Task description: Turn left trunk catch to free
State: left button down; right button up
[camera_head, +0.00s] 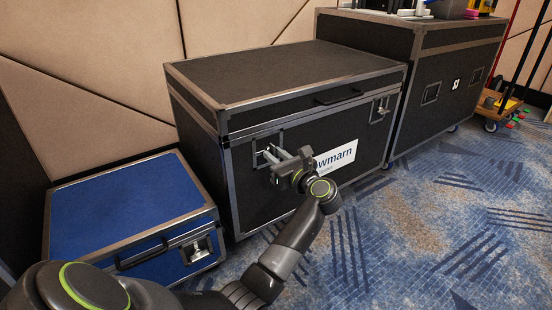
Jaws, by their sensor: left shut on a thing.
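The black trunk (290,75) stands in the middle with its lid down. Its left catch (262,153) sits in a metal plate on the left of the front face. My left gripper (277,157) is at that catch, shut on it; the fingers partly hide the catch, so its exact angle is unclear. The right catch (381,108) of the trunk is in clear view on the right of the front. My right gripper is not in view.
A blue case (125,205) stands low at the left, close to the trunk. Another black case (445,85) stands at the right with items on top. A wooden dolly (497,107) is at the far right. Patterned carpet (430,220) in front is clear.

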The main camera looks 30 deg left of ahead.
pick_arm(q)
jog(key=shift+f, duration=0.1)
dwell(0.3)
jog(key=c, duration=1.6)
grip_release()
